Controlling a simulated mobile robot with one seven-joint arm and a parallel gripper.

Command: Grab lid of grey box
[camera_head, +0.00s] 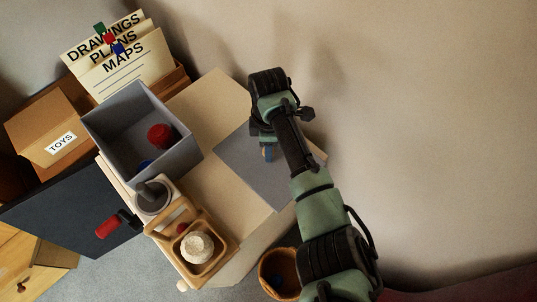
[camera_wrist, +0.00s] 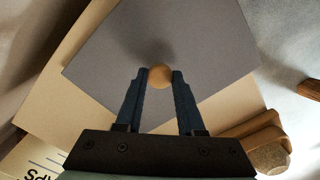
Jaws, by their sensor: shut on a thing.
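The grey lid (camera_head: 250,178) is a flat square panel at the right side of the beige table top, partly hidden behind my arm. It fills much of the wrist view (camera_wrist: 195,40), with a round wooden knob (camera_wrist: 160,77) at its middle. My gripper (camera_head: 268,152) is over the lid, and in the wrist view its blue fingers (camera_wrist: 161,76) are shut on the knob from both sides. I cannot tell whether the lid rests on the table or is slightly raised. The grey box (camera_head: 187,158) stands open to the left, with a red object (camera_head: 160,136) and a blue object (camera_head: 146,166) inside.
A wooden tray (camera_head: 223,253) with a white round item and a mortar-like bowl (camera_head: 152,198) stand at the table's front. A TOYS carton (camera_head: 50,128) and a file box with signs (camera_head: 120,60) are at the left. A basket (camera_head: 280,272) stands below the table edge.

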